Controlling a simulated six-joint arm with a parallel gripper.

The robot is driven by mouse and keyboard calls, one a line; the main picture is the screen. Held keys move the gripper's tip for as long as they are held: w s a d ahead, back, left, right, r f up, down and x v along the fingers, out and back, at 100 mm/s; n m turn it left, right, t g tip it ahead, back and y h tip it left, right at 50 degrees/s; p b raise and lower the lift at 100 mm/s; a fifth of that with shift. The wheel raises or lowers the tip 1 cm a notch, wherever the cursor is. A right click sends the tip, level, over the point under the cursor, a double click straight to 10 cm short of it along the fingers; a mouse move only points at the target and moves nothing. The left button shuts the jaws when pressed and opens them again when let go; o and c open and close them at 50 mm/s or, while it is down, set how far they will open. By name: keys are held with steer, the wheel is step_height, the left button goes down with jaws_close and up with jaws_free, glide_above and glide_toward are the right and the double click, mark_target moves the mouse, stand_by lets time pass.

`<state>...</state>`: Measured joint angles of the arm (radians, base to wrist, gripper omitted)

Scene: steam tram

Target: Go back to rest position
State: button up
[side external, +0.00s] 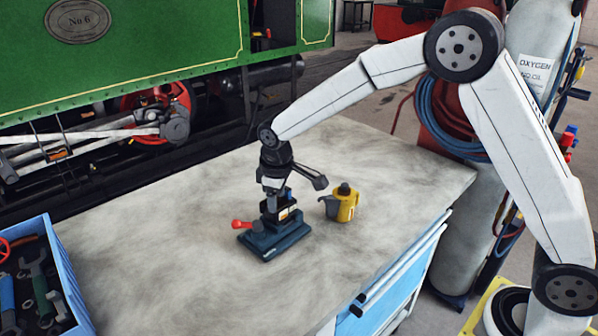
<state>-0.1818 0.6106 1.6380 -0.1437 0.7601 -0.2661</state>
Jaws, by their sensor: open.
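My gripper (291,188) is open. It hangs pointing down over a dark blue-grey vise (272,241) with a red handle on the workbench (160,235). A small dark part with an orange patch (287,212) sits upright at the vise's jaws, just below my gripper. I cannot tell from this view whether a finger touches it. One finger sticks out to the right; the other is partly lost against the dark vise. My arm reaches in from the right, bent high at the elbow.
A yellow oil can (346,206) with a dark cap and spout stands close right of the vise. A blue tool crate (68,262) is at the lower left. A green steam tram (150,45) stands behind the bench. Gas cylinders (478,200) with hoses stand at the right.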

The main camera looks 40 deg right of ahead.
steer(key=s+d+m, duration=0.3)
steer(key=s, duration=0.8)
steer(key=s+d+m, duration=0.3)
steer(key=s+d, duration=0.1)
steer(key=s, duration=0.7)
steer(key=shift+s+d+f+t+y, duration=0.15)
steer(key=shift+s+d+t+y, duration=0.15)
steer(key=shift+s+t+y, duration=0.1)
